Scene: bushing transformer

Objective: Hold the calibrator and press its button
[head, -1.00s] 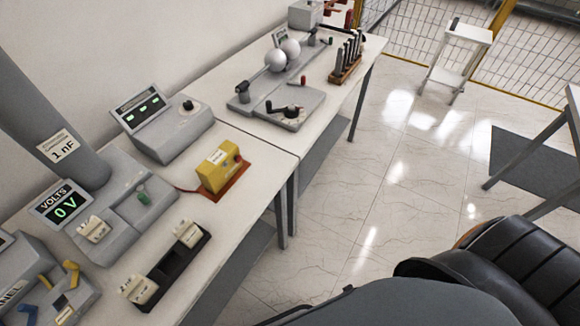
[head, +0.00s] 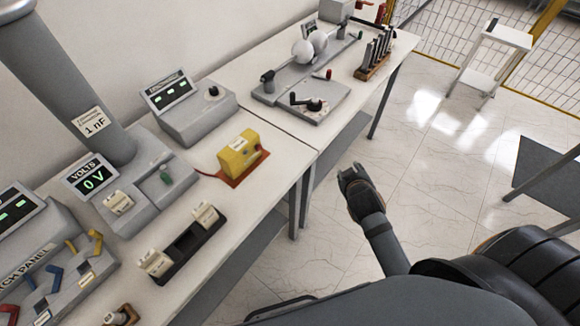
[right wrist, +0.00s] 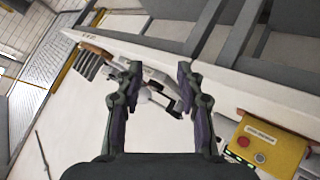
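The calibrator is a yellow box (head: 239,154) with a label on top, resting on an orange-brown mat (head: 232,178) near the front edge of the white table. My left gripper is out of view.
A black holder (head: 184,243) with pale blocks stands in front of the voltmeter unit (head: 127,200). A grey display box (head: 190,108) stands behind the calibrator. A device with white spheres (head: 309,47) is on the far table.

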